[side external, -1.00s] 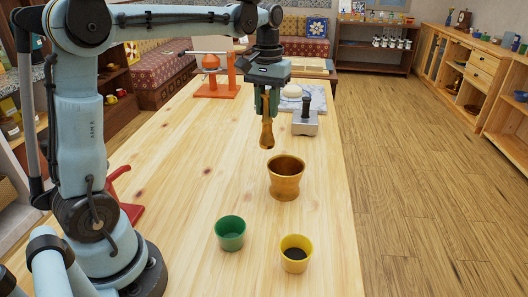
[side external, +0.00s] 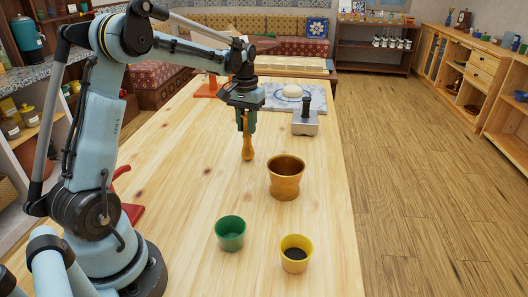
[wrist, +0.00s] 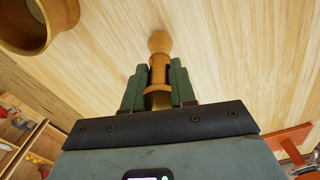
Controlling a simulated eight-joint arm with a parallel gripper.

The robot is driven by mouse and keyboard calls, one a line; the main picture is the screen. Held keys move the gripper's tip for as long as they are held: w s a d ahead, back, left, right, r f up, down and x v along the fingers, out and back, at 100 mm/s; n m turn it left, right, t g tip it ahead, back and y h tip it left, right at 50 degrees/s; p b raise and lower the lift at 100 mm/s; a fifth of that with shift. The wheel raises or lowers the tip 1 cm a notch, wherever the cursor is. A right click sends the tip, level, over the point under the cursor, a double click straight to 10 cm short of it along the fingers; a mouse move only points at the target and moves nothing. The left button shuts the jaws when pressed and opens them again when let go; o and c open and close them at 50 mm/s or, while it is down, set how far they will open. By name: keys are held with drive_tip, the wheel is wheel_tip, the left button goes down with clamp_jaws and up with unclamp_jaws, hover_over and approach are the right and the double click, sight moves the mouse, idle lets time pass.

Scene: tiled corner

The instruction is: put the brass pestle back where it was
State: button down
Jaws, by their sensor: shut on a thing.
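The brass pestle (side external: 248,149) hangs upright in my gripper (side external: 246,122), with its rounded end down. My gripper is shut on its upper part. In the side external view the pestle is left of and a little behind the brass mortar (side external: 286,179), outside it. I cannot tell whether its lower end touches the table. In the wrist view the pestle (wrist: 159,58) sticks out between the fingers of my gripper (wrist: 160,80), and part of the mortar (wrist: 40,22) shows at the upper left. The mortar stands upright.
A green cup (side external: 230,234) and a yellow cup (side external: 295,255) with dark contents stand in front on the wooden table (side external: 190,170). A grey block with a dark handle (side external: 305,120) and a marble slab with dough (side external: 291,92) are behind.

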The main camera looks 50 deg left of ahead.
drive_tip(key=shift+f, duration=0.3)
drive_tip(key=c, duration=0.9)
unclamp_jaws()
drive_tip(key=shift+f, duration=0.15)
wheel_tip(320, 180, up, 12)
drive_tip(key=shift+d+r, duration=0.1)
drive_tip(key=s+d+m+t, duration=0.3)
drive_tip(key=s+d, duration=0.1)
drive_tip(key=d, duration=0.7)
drive_tip(key=s+d+f+m+t, duration=0.1)
drive_tip(key=s+d+f, duration=0.1)
drive_tip(key=s+d, duration=0.1)
drive_tip(key=s+d+f+m+t, duration=0.1)
drive_tip(key=s+d+f, duration=0.1)
drive_tip(key=s+d, duration=0.1)
drive_tip(key=s+d+f+m+t, duration=0.1)
drive_tip(key=s+d+f+t, duration=0.1)
drive_tip(key=s+d+f, duration=0.1)
drive_tip(key=shift+d, duration=0.15)
